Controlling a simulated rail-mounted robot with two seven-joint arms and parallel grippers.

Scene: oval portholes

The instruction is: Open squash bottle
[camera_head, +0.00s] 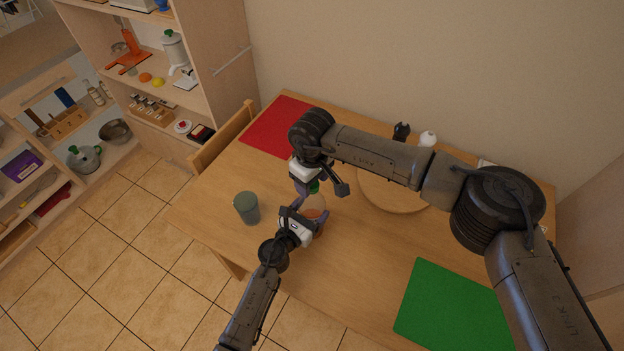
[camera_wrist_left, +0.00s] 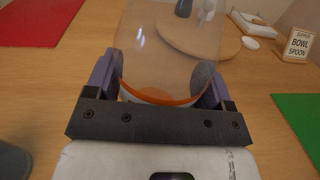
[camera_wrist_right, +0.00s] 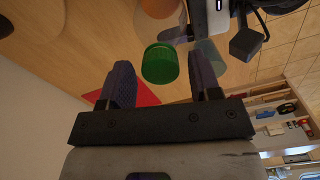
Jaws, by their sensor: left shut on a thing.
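The squash bottle (camera_head: 313,213) is clear, with an orange band low down, and stands upright near the table's left front edge. My left gripper (camera_head: 311,212) is shut around its lower body, one finger on each side, as the left wrist view of the bottle (camera_wrist_left: 165,60) shows. The green cap (camera_wrist_right: 160,63) lies between the fingers of my right gripper (camera_wrist_right: 160,78), near their tips, with a gap on both sides; these fingers are open. In the head view the cap (camera_head: 314,187) is partly hidden by the right gripper. Whether it is loosened cannot be told.
A grey-green cup (camera_head: 246,207) stands left of the bottle. A round wooden board (camera_head: 400,200) lies to the right, under my right arm, with dark and white shakers behind. A red mat (camera_head: 268,135) lies at back left, a green mat (camera_head: 450,310) at front right. A chair (camera_head: 222,135) stands left.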

